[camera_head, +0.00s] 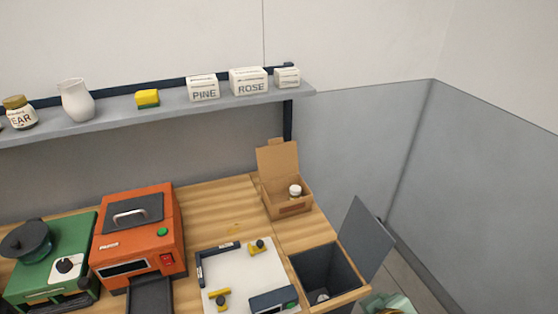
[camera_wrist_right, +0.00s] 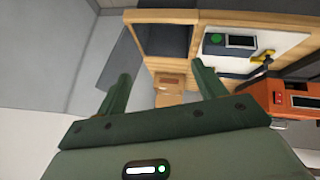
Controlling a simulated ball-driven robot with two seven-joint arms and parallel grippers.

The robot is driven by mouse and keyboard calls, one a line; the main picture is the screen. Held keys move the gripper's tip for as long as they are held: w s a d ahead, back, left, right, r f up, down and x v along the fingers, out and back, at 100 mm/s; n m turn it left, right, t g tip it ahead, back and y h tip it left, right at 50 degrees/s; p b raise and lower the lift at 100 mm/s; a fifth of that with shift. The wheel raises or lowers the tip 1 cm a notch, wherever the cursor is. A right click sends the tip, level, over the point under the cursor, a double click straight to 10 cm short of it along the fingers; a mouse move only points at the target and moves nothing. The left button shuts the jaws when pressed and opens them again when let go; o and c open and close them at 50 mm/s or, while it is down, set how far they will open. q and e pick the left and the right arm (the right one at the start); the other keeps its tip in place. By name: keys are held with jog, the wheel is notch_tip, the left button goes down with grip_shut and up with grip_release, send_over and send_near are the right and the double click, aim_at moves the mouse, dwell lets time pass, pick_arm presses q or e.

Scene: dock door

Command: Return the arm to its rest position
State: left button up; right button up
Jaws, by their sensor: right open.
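My right gripper (camera_wrist_right: 163,88) shows in the right wrist view with its two green fingers spread wide and nothing between them. Past the fingers, that view shows the wooden counter with a dark open bin. In the head view, a pale green part of my right arm (camera_head: 388,304) shows at the bottom edge, just right of the bin. The rest of that arm is outside the head view. My left gripper is in neither view.
The dark bin (camera_head: 304,262) is sunk in the counter, its grey lid (camera_head: 366,240) raised on the right. A cardboard box (camera_head: 287,208), a white board (camera_head: 238,277), an orange machine (camera_head: 140,232) and a green stove (camera_head: 58,272) stand on the counter. A shelf (camera_head: 120,118) hangs above.

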jog(key=s+d+n+h, duration=0.1)
jog(key=s+d+h, duration=0.5)
jog(key=d, duration=0.7)
jog(key=s+a+f+g+y+b, duration=0.2)
jog(key=f+b, duration=0.1)
jog(key=f, duration=1.2)
jog(key=s+a+f+g+y+b, duration=0.1)
jog(key=s+a+f+y+b, duration=0.15)
jog(key=f, duration=1.25)
pick_arm(q)
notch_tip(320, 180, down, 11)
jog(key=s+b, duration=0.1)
jog(key=b, duration=0.4)
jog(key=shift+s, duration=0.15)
pick_arm(e)
jog(key=s+f+m+g+y, duration=0.1)
jog(key=s+f+m+g, duration=0.2)
jog(key=s+f, duration=1.7)
notch_tip(320, 180, down, 3)
jog(key=shift+s+a+r+g, duration=0.2)
jog(key=shift+s+a+g, duration=0.05)
jog(key=shift+s+g, duration=0.05)
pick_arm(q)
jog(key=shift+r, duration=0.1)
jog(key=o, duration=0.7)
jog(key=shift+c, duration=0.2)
